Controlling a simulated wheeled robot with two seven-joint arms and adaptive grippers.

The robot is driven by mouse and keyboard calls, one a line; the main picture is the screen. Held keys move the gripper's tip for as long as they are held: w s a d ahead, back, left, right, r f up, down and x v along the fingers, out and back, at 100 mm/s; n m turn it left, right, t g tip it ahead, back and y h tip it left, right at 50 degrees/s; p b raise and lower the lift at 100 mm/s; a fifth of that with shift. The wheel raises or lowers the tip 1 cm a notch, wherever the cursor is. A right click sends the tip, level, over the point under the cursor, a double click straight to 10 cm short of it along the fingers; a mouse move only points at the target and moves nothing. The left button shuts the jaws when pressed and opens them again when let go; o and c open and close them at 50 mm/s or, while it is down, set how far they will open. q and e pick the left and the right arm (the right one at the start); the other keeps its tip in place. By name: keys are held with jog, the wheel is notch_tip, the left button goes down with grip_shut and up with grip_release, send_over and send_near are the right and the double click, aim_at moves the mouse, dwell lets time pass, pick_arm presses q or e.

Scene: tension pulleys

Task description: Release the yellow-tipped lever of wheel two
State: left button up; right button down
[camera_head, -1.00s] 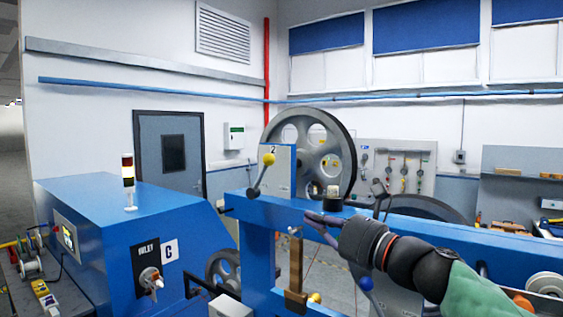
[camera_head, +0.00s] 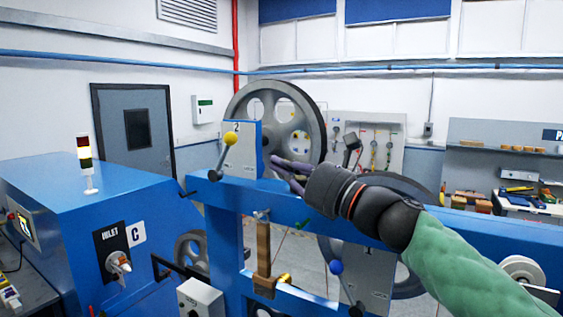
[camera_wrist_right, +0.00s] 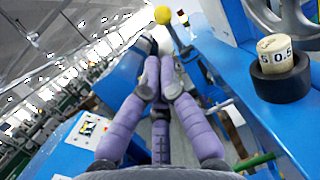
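The yellow-tipped lever (camera_head: 230,138) stands on the blue frame in front of wheel two (camera_head: 308,117), beside the plate marked 2 (camera_head: 249,130). Its rod leans up and to the right from its pivot. In the right wrist view its yellow ball (camera_wrist_right: 163,15) is just beyond my fingertips. My right gripper (camera_head: 275,162) is to the right of the lever and a little lower than the ball, apart from it in the head view. Its purple fingers (camera_wrist_right: 160,75) come close together at the tips; nothing is seen held, and how far they are open is unclear. My left gripper is out of view.
The blue beam (camera_head: 470,228) runs below my right arm. A blue-tipped lever (camera_head: 336,267) sits lower, by the plate marked 1. A blue cabinet (camera_head: 110,200) with a signal lamp (camera_head: 85,152) stands left. A black-based round knob (camera_wrist_right: 280,72) is right of my fingers.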

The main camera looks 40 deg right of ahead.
aim_at(235, 135)
jog(key=p+x, duration=0.2)
jog(key=x, duration=0.9)
jog(key=shift+w, duration=0.15)
jog(key=shift+a+r+p, duration=0.1)
jog(key=shift+r+p, duration=0.1)
jog(key=shift+p, duration=0.15)
jog(key=shift+w+r, duration=0.2)
jog(key=shift+w+a+r, duration=0.1)
jog(key=shift+r, duration=0.05)
jog(key=shift+w+a+r+p, duration=0.2)
jog(key=shift+w+r+p, duration=0.35)
jog(key=shift+p, duration=0.15)
jog(key=a+p+x, duration=0.1)
jog(key=p+x, duration=0.1)
jog(key=x, duration=0.8)
jog(key=shift+a+f, duration=0.2)
jog(key=shift+a, duration=0.05)
jog(key=shift+w, duration=0.1)
jog(key=shift+r, duration=0.1)
